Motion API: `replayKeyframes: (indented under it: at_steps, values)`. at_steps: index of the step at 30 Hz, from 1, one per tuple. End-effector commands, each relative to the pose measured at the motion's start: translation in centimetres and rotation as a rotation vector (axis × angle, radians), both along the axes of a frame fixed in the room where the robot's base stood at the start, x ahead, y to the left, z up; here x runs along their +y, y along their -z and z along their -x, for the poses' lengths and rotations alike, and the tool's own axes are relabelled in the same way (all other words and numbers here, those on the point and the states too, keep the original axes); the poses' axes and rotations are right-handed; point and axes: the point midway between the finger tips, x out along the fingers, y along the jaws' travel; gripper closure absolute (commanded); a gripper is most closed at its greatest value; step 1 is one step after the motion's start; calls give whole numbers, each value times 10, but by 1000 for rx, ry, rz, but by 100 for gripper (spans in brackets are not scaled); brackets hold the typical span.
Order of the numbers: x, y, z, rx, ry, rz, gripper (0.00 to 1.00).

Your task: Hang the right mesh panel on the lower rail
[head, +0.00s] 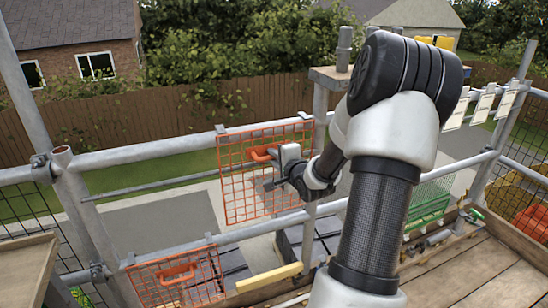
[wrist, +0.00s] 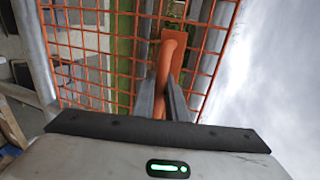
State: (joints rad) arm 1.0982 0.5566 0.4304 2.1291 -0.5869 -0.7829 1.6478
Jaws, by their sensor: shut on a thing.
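An orange mesh panel (head: 238,190) is held upright by its orange handle (head: 262,153) in my gripper (head: 275,160). In the wrist view the two dark fingers (wrist: 162,98) are shut on the handle (wrist: 172,55), with the mesh (wrist: 95,45) behind it. The held panel's top edge, with small grey hooks, overlaps the upper rail (head: 150,151) in the head view; I cannot tell whether it touches. Its bottom edge is just above the lower rail (head: 255,229) in the picture. A second orange mesh panel (head: 205,275) hangs on the lower rail at the left.
Scaffold posts (head: 85,215) stand at the left and behind my arm. A yellow bar (head: 268,277) lies below the lower rail. A green mesh crate (head: 428,203) and wooden planks (head: 480,270) are at the right. The lower rail is bare right of the second panel.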

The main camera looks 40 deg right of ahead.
Motion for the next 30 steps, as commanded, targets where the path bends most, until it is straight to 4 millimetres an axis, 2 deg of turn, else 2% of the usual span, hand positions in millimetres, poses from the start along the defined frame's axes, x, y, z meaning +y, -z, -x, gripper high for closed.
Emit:
replayKeyframes:
  at_steps: [3,21,30]
  values:
    - [0,-11,0,-3,0,2,100]
    - [0,-47,0,-3,0,2,100]
    - [0,-48,-1,-3,0,2,100]
